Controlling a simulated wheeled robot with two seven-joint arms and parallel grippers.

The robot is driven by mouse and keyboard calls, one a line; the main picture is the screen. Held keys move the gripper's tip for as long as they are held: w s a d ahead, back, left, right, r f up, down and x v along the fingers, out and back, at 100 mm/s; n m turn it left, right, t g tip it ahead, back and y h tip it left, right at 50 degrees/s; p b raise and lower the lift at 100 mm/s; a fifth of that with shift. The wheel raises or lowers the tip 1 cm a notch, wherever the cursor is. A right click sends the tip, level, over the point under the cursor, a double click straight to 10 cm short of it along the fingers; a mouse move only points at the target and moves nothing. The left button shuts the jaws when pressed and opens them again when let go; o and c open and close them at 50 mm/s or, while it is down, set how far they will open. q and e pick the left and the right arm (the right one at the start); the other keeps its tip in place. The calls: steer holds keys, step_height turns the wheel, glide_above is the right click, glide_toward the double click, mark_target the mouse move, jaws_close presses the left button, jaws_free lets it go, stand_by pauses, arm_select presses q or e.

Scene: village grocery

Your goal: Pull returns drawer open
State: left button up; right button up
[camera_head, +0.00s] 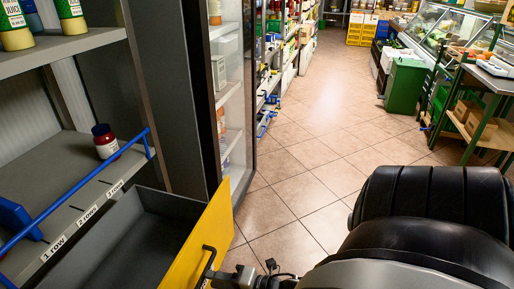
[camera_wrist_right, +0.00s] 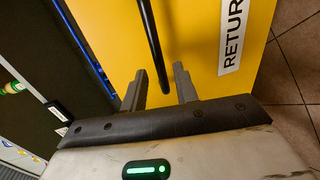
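The returns drawer (camera_head: 130,240) stands pulled out below the lower shelf in the head view, its grey inside empty where I see it. Its yellow front (camera_head: 205,235) carries a dark bar handle (camera_head: 208,262). The front also fills much of the right wrist view (camera_wrist_right: 205,35), with a white label (camera_wrist_right: 233,30) reading "RETUR". My right gripper (camera_wrist_right: 160,85) is at the front, its fingers apart on either side of the black handle (camera_wrist_right: 152,45), with small gaps showing. In the head view the right gripper (camera_head: 262,275) is partly cut off at the bottom edge. My left gripper is not in view.
A lower shelf (camera_head: 60,190) with a blue rail and row labels holds a red jar (camera_head: 105,141) above the drawer. Juice bottles (camera_head: 15,25) stand higher up. A glass-fronted cabinet (camera_head: 225,90) is beyond. The tiled aisle (camera_head: 320,150) is clear; a green bin (camera_head: 405,85) stands farther right.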

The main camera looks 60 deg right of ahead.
steer(key=v, duration=1.1)
steer(key=shift+s, duration=0.1)
steer(key=shift+s, duration=0.1)
